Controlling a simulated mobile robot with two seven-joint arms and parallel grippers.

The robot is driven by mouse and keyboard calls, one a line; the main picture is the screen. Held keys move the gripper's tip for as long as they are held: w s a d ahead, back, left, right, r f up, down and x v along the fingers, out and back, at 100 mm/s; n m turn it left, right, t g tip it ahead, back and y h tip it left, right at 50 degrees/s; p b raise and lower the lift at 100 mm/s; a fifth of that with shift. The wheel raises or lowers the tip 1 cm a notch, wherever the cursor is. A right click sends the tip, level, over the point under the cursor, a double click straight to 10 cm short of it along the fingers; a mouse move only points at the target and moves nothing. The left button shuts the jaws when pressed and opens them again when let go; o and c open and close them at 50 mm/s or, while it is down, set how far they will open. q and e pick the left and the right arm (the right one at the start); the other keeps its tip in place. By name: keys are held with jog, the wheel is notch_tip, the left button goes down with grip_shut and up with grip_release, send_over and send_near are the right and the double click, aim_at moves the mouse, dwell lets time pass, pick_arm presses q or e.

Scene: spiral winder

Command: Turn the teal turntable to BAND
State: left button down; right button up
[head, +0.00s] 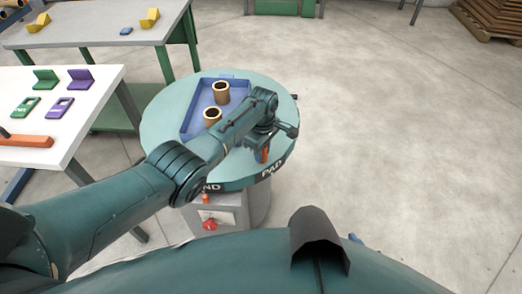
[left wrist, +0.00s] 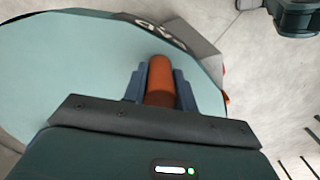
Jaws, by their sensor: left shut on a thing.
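The teal turntable (head: 165,125) is a round disc on a grey pedestal (head: 258,208). Dark label plates sit on its rim: PAD (head: 272,170) faces front right, and one ending in ND (head: 211,187) faces front, partly behind my arm. An orange pointer (head: 205,198) is on the pedestal below the ND plate. My left gripper (head: 265,150) is shut on an upright orange peg (head: 264,156) near the disc's edge. The left wrist view shows the peg (left wrist: 160,75) between the fingers (left wrist: 160,92). My right gripper is not in view.
A blue tray (head: 188,122) with two brown tubes (head: 221,92) is on the disc. A white table (head: 85,95) with green and purple brackets stands at left; a grey table (head: 95,30) is behind. The floor at right is clear.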

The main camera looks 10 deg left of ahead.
pick_arm(q)
jog(key=shift+w+d, duration=0.25)
jog(key=shift+w, duration=0.1)
jog(key=shift+r, duration=0.15)
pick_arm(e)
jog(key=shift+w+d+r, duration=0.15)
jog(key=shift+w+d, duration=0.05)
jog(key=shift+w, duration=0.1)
pick_arm(q)
jog(key=shift+w+d, duration=0.1)
jog(key=shift+w, duration=0.05)
jog(key=c, duration=1.5)
grip_release()
jog(key=o, duration=0.4)
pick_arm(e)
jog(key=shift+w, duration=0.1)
